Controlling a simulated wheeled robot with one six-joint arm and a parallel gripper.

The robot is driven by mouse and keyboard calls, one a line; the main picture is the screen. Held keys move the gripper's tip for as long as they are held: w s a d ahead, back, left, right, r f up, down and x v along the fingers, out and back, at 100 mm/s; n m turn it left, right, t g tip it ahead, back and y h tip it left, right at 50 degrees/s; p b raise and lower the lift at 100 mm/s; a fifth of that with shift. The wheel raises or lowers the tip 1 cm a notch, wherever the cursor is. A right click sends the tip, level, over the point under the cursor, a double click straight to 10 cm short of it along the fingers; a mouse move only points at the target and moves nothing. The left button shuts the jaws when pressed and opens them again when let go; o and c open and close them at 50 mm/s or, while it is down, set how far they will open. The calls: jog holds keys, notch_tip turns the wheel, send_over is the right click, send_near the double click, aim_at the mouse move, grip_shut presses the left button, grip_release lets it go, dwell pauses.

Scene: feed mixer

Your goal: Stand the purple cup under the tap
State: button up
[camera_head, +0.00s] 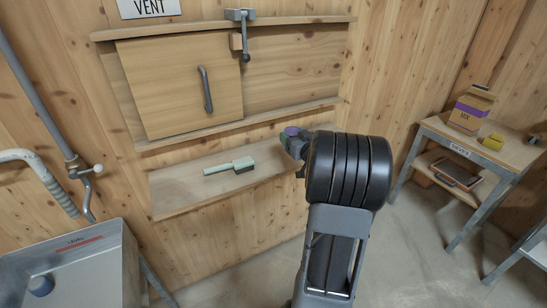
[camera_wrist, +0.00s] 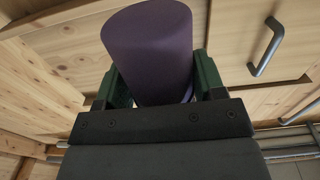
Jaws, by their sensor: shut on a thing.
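The purple cup (camera_wrist: 148,55) is between the two fingers of my gripper (camera_wrist: 155,85) in the wrist view, and the fingers are shut on it. In the head view the cup (camera_head: 291,131) shows as a small purple spot at the end of my gripper (camera_head: 296,143), in front of the wooden wall and near the right part of the low shelf; most of it is hidden by my gripper and arm. A grey tap (camera_head: 98,169) sits on a pipe on the left wall, above and beside a metal tank. The cup is well to the right of the tap.
A wooden shelf (camera_head: 175,198) holds a pale green brush (camera_head: 230,167). Above it is a sliding wooden panel (camera_head: 170,85) with a handle and latch. A side table (camera_head: 500,150) at right bears a box (camera_head: 470,108).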

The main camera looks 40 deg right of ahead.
jog(key=w+a+f, duration=0.1)
jog(key=f, duration=0.1)
jog(key=w+a+f, duration=0.1)
jog(key=w+f, duration=0.1)
jog(key=w+a+f, duration=0.1)
jog(key=w, duration=0.1)
jog(key=shift+w+a+f, duration=0.1)
jog(key=shift+a+f, duration=0.1)
jog(key=shift+f, duration=0.2)
jog(key=f, duration=0.2)
jog(key=f+p, duration=0.1)
jog(key=shift+w+a+f, duration=0.1)
jog(key=shift+w+a, duration=0.15)
jog(key=shift+w, duration=0.15)
jog(key=shift+f, duration=0.45)
jog(key=shift+f+b, duration=0.25)
jog(key=shift+b, duration=0.05)
jog(key=o, duration=0.9)
jog(key=shift+r, duration=0.1)
